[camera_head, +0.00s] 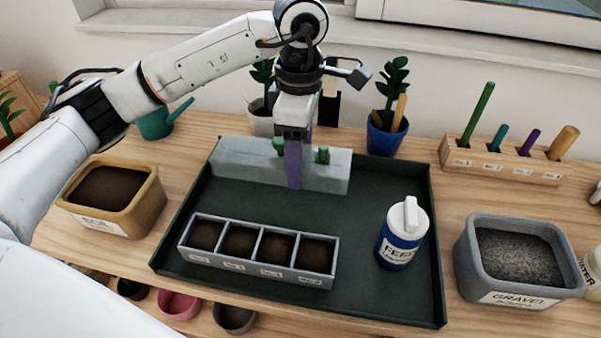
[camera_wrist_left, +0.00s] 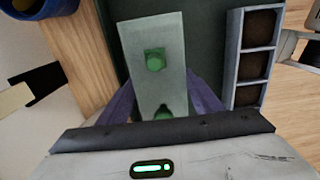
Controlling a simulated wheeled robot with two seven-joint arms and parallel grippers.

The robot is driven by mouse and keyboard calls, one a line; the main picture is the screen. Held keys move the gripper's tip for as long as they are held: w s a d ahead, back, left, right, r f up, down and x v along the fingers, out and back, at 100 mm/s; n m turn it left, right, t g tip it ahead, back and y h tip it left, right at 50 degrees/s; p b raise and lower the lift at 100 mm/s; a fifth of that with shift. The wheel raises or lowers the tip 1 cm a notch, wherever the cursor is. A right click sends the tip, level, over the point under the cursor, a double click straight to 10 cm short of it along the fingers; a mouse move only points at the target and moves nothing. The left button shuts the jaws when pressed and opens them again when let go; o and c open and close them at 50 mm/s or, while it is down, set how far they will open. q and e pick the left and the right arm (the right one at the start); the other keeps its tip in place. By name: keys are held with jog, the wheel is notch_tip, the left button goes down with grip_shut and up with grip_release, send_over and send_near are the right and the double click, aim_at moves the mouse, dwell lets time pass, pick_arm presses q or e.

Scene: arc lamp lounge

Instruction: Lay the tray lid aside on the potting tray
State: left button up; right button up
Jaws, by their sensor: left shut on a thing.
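The tray lid (camera_head: 237,165) is a pale, see-through grey-green cover with two green knobs, at the back left of the dark green potting tray (camera_head: 375,185). My left gripper (camera_head: 293,180) is shut on it, purple fingers pointing down. In the left wrist view the fingers lie on either side of the lid (camera_wrist_left: 150,35), with one knob between them near the palm. I cannot tell whether the lid touches the tray floor. The seed tray (camera_head: 262,278), uncovered, with soil in its cells, stands in front of the lid.
A blue feed bottle (camera_head: 402,240) stands on the tray's right side. A soil tub (camera_head: 130,212) is left, a gravel tub (camera_head: 515,285) right. Potted plants (camera_head: 388,125) stand behind, with a tool rack (camera_head: 505,160) back right. Bare tray floor lies between lid and bottle.

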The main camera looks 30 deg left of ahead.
pick_arm(q)
jog(key=shift+f, duration=1.75)
jog(key=shift+f, duration=0.2)
jog(key=o, duration=1.1)
jog(key=shift+r, duration=0.1)
notch_tip(320, 180, up, 12)
jog(key=shift+r, duration=0.1)
